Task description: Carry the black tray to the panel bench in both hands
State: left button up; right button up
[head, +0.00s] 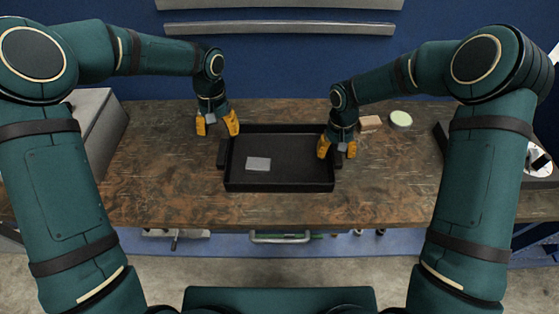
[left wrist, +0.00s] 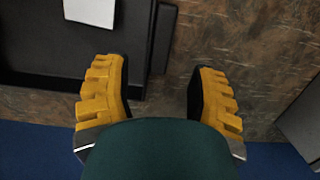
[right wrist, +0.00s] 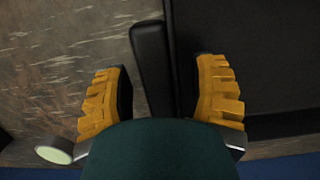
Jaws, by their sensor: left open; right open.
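The black tray (head: 300,170) lies flat on the brown bench, with a small grey card (head: 258,163) inside it. Its left handle (head: 222,154) shows in the head view and beside the tray wall in the left wrist view (left wrist: 163,38). My left gripper (head: 218,134) is open and empty, above the bench by the tray's back left corner, apart from the left handle. My right gripper (head: 337,156) is open over the tray's right side. In the right wrist view the right handle (right wrist: 153,65) lies between its fingers, not gripped. In the head view that gripper partly hides this handle.
A small tan block (head: 370,123) and a pale green round thing (head: 401,118) lie behind and right of the tray. A grey box (head: 95,125) stands at the bench's left end. A dark item with a round shiny part (head: 538,162) is at the right. The bench (head: 165,185) is clear left of the tray.

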jog(key=shift+r, duration=0.1)
pick_arm(q)
jog(key=r, duration=0.3)
jog(key=shift+w+r, duration=0.2)
pick_arm(e)
notch_tip(320, 180, up, 12)
jog(key=w, duration=0.1)
jog(key=shift+w, duration=0.2)
pick_arm(q)
jog(key=shift+r, duration=0.15)
